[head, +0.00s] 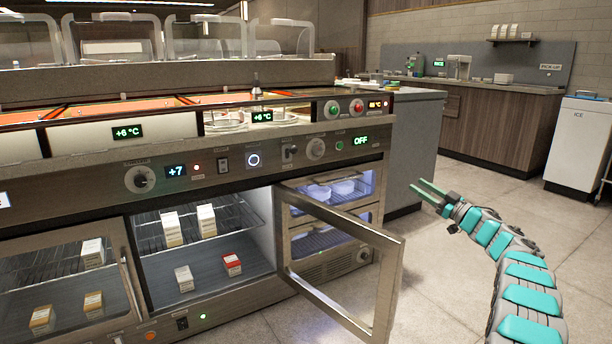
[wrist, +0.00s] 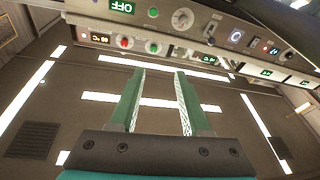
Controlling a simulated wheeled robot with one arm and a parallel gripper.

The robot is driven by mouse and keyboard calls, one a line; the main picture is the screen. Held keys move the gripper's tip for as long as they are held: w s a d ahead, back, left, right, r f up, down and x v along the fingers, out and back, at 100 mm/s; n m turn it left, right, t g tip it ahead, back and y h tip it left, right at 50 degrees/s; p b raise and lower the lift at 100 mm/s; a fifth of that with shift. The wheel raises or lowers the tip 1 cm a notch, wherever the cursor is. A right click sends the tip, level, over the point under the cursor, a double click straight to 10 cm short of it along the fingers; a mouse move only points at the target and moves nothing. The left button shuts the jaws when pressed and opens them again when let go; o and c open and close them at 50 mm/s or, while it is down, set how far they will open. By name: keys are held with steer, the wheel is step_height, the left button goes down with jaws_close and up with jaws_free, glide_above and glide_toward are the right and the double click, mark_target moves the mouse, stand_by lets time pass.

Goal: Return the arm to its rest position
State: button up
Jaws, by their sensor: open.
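My gripper (head: 428,197) is at the right of the head view, in the air over the floor, to the right of the open glass door (head: 392,285). Its two green fingers are apart, with nothing between them. My arm curves up from the lower right corner. In the wrist view my gripper (wrist: 157,100) also shows open and empty, pointing towards the ceiling lights, with the counter's control panel (wrist: 200,35) upside down at the top.
The counter (head: 215,160) with knobs and displays fills the left. Its open lower compartment (head: 200,265) holds several small cartons on racks. An ICE bin (head: 580,145) stands at the far right. Floor (head: 445,285) between door and arm is clear.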

step_height(320, 180, up, 12)
steer(key=w+d+m+t+h+p, duration=0.15)
steer(key=m+t+h, duration=0.25)
steer(key=m+h, duration=0.4)
steer(key=s+r+m+g+h+p, duration=0.1)
steer(key=s+m+g+h, duration=0.25)
steer(key=h, duration=0.35)
steer(key=s+a+f+g+p, duration=0.1)
steer(key=s+a+f+g, duration=0.5)
steer(key=s, duration=1.6)
steer(key=s+a+f+n+g+y+p, duration=0.1)
steer(key=s+a+f+g, duration=0.5)
steer(key=s, duration=1.7)
steer(key=s+a+f+g+y+p, duration=0.1)
steer(key=s+a+f+g, duration=0.5)
steer(key=s, duration=1.6)
steer(key=a+f+p, duration=0.1)
steer(key=a, duration=0.4)
steer(key=shift+s+f, duration=0.15)
steer(key=shift+f, duration=0.25)
